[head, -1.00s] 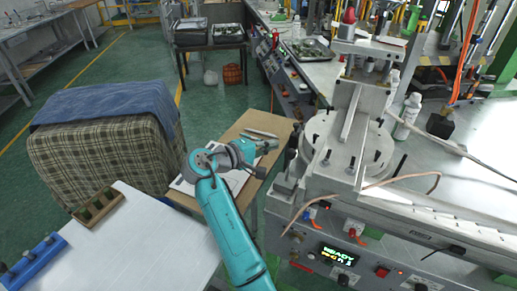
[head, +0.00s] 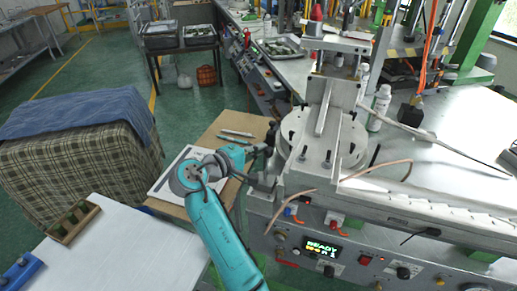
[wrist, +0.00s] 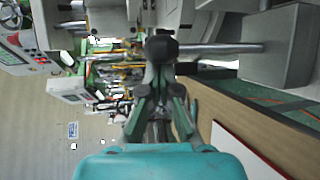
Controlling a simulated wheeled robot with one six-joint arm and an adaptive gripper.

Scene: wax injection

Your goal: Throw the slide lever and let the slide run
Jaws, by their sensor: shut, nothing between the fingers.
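The wax injection machine (head: 420,215) stands at the right in the head view, its round base and upright slide block (head: 330,125) at its left end. The slide lever, with a dark round knob (wrist: 161,47) and a metal rod (wrist: 225,48), shows in the wrist view. My gripper (wrist: 159,80) is shut and empty, its fingertips just short of the knob or touching it; I cannot tell which. In the head view my gripper (head: 264,149) is at the machine's left end, where the lever is hard to make out.
A lit display (head: 322,248) reads READY on the front panel, among knobs and buttons. A brown board with paper (head: 165,172) and pens lies left of the machine. A white table (head: 130,250) and a cloth-covered block (head: 80,150) stand at the left.

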